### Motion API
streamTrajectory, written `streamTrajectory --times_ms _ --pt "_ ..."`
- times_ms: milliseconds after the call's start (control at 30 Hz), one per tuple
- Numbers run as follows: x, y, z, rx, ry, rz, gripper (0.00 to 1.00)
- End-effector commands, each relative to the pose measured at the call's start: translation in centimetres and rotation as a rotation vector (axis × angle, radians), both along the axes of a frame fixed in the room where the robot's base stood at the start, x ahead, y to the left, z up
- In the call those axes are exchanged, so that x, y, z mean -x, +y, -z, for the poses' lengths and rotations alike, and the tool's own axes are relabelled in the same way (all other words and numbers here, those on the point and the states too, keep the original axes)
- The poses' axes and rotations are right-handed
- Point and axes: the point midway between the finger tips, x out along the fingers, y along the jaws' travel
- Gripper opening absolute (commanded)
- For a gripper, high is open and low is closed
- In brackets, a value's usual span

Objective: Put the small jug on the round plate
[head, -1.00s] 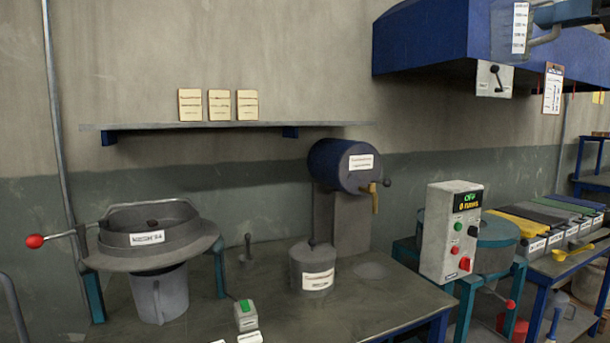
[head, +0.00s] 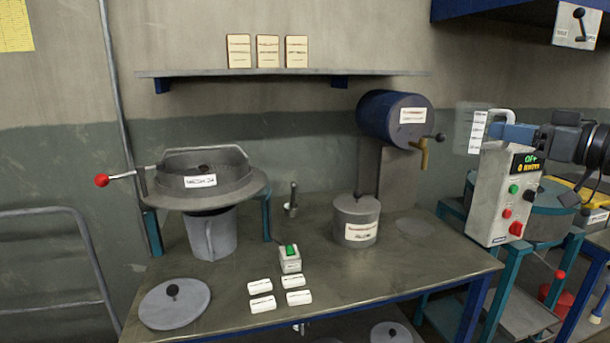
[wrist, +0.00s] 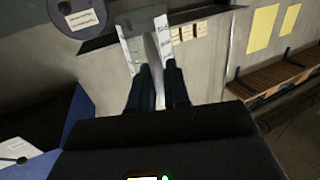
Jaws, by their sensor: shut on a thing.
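The small jug (head: 472,130) is clear, with a white scale label and a pale handle. My gripper (head: 507,132) comes in from the right and is shut on the jug's handle, holding it in the air above the control box. The wrist view also shows the jug (wrist: 136,46) beyond the two dark fingers (wrist: 158,78). A thin, flat, round grey plate (head: 415,227) lies on the bench, below and to the left of the jug. The jug is well apart from it.
A blue drum (head: 392,118) with a brass tap stands behind the plate. A lidded grey pot (head: 356,218) is left of it. The control box (head: 505,195) stands at right. A sieve (head: 203,180), bucket (head: 210,235) and knobbed lid (head: 174,303) are at left.

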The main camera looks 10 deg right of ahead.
Motion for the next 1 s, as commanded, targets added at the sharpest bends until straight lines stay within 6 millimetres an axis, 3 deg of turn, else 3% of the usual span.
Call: streamTrajectory --times_ms 33,100,467,667,900,1000 --pt "-0.3 1.1 2.3 -0.005 0.006 0.004 0.0" --pt "-0.6 2.2 5.1 -0.005 0.005 0.021 0.0" --pt "0.0 8.1 18.6 -0.003 0.008 0.137 0.0" --pt "2.0 11.5 26.2 -0.002 0.01 0.217 0.0" --pt "6.3 16.1 35.7 -0.004 0.014 0.317 0.0" --pt "7.8 17.1 37.9 -0.005 0.008 0.346 0.0"
